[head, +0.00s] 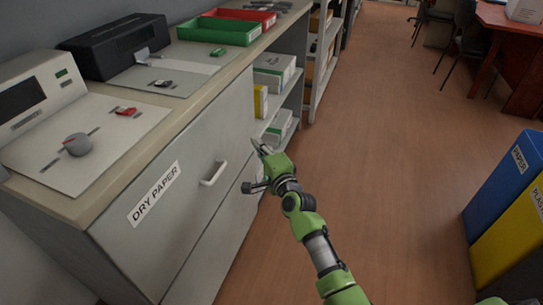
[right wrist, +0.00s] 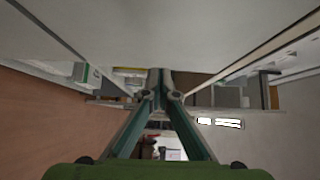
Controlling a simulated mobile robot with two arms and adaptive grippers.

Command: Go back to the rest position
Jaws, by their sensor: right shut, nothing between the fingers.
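My right gripper (head: 257,146) is at the end of the green arm that comes in from the lower right. It is in front of the cabinet, close to the drawer front labelled DRY PAPER (head: 153,194) and right of its white handle (head: 213,173). In the right wrist view the fingers (right wrist: 160,84) come together at the tips, with nothing between them. I cannot tell from these views whether the gripper touches the cabinet. My left gripper is not in view.
The counter holds a grey device (head: 40,95), a black machine (head: 115,45), a green tray (head: 222,30) and a red tray (head: 243,15). Open shelves (head: 290,95) hold boxes. Blue (head: 505,180) and yellow (head: 510,230) bins stand at right. The floor (head: 400,150) between is clear.

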